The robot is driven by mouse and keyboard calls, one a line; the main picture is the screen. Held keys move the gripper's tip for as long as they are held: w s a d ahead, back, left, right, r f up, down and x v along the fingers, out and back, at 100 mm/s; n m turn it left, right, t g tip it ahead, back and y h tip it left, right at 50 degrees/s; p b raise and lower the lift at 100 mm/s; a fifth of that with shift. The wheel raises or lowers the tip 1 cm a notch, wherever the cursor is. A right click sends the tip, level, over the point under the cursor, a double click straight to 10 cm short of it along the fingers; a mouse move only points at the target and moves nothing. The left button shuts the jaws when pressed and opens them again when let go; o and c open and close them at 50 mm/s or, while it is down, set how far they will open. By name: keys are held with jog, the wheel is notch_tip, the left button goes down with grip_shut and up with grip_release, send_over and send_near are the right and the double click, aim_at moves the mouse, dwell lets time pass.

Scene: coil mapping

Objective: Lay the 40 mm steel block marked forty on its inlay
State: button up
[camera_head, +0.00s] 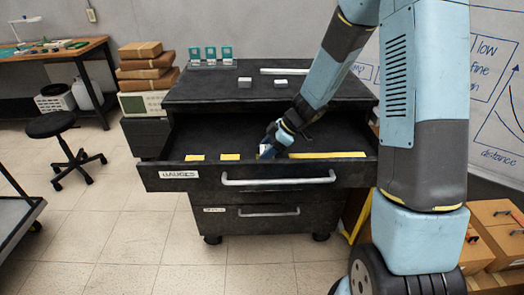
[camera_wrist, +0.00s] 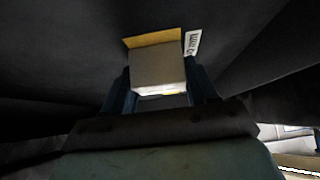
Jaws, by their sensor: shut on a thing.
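My gripper (camera_head: 270,146) reaches down into the open top drawer (camera_head: 352,136). It is shut on a light grey block (camera_wrist: 157,68), with a finger on each side of it in the wrist view. The block's number does not show. In the wrist view a yellow inlay (camera_wrist: 152,39) shows past the block's far edge, with a printed label (camera_wrist: 192,42) to its right. The block covers part of that inlay; I cannot tell whether they touch. In the head view the block (camera_head: 265,149) is small and partly hidden by my gripper.
Two yellow inlays (camera_head: 195,158) (camera_head: 230,157) lie left of my gripper, and a long yellow inlay (camera_head: 327,155) lies right. Two grey blocks (camera_head: 245,82) (camera_head: 281,83) and a long bar (camera_head: 285,71) rest on the cabinet top. The drawer front (camera_head: 300,178) has a handle.

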jog(key=o, duration=1.3)
jog(key=shift+f, duration=0.1)
jog(key=v, duration=1.2)
